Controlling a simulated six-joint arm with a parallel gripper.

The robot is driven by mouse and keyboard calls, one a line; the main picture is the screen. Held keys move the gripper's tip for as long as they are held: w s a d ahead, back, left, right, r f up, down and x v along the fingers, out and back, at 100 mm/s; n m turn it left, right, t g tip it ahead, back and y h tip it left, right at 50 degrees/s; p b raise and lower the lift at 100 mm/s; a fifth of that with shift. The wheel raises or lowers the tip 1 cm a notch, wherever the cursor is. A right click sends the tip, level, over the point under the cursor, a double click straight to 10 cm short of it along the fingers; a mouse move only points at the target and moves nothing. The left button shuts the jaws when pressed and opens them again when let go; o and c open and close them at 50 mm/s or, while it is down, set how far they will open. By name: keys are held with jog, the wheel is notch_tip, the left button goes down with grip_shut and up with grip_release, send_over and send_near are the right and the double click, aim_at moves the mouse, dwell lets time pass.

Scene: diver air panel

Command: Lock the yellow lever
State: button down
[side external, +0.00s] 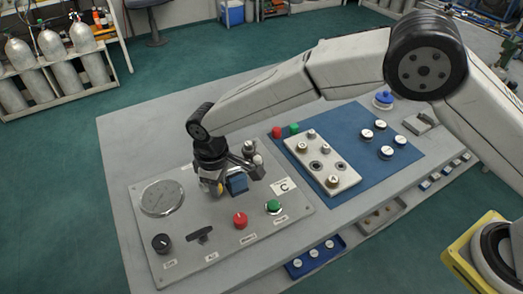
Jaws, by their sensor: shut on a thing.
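My gripper (232,182) is low over the upper middle of the grey control panel (205,268), pointing down. The rest of the lever is hidden by my gripper.
The panel also bears a round gauge (162,198), a black knob (161,243), a black handle (202,235), a red knob (240,219) and a green knob (273,206). A blue mat (375,165) with a white block (338,178) and several round pieces lies to the right.

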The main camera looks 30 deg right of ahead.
jog(key=shift+c, duration=2.2)
grip_release()
jog(key=shift+a, duration=0.15)
jog(key=shift+r, duration=0.2)
jog(key=shift+r, duration=3.75)
jog(key=s+d+r+m+t, duration=0.15)
jog(key=d+m, duration=0.25)
jog(key=d, duration=1.6)
jog(key=s+d+f+m+t, duration=0.1)
jog(key=s+d+m, duration=0.4)
jog(key=s+d, duration=0.9)
jog(key=shift+s+d+f, duration=0.3)
jog(key=shift+s+f, duration=0.05)
jog(key=shift+f, duration=0.05)
